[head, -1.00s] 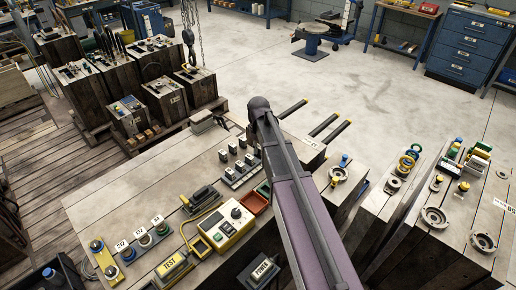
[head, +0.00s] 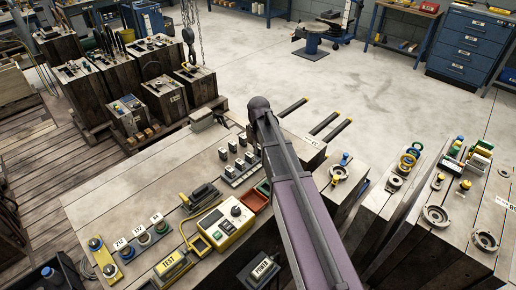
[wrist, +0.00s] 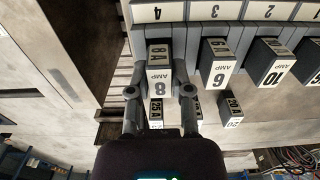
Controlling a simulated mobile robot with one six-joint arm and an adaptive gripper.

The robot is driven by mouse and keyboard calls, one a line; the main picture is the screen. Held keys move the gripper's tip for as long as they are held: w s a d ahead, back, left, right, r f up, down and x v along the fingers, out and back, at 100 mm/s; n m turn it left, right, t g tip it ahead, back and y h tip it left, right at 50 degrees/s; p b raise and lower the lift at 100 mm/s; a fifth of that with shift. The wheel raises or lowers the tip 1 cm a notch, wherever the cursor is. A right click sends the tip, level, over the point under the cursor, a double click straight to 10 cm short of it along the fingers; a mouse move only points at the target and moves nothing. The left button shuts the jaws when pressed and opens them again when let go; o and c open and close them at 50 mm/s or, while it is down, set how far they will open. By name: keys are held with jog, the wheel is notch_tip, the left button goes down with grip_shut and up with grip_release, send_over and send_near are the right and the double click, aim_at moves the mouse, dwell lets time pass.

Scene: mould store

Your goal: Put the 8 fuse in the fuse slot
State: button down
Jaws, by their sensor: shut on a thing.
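My gripper (wrist: 159,92) is shut on the 8 AMP fuse (wrist: 159,76), a dark block with a white label, with one finger on each side. The fuse lines up with a 6 AMP fuse (wrist: 216,76) and a 10 AMP fuse (wrist: 269,76) in a row. I cannot tell whether it is lifted clear of its place. A grey strip with numbered white labels (wrist: 210,11) runs along the top of the wrist view. I cannot clearly pick out the fuse slot. In the head view my arm hides the gripper and the held fuse.
Fuses labelled 20 A (wrist: 231,112) and 25 A (wrist: 155,115) sit close by in the wrist view. On the bench in the head view are a yellow meter (head: 222,228), a red tray (head: 256,202) and a POWER box (head: 262,268).

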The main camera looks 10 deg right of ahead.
jog(key=shift+f, duration=0.3)
dwell(0.5)
jog(key=shift+c, duration=2.3)
grip_release()
jog(key=c, duration=0.4)
jog(key=shift+o, duration=0.2)
jog(key=shift+w, duration=0.1)
jog(key=shift+r+p, duration=0.6)
jog(key=shift+r, duration=0.25)
jog(key=shift+r+p, duration=2.9)
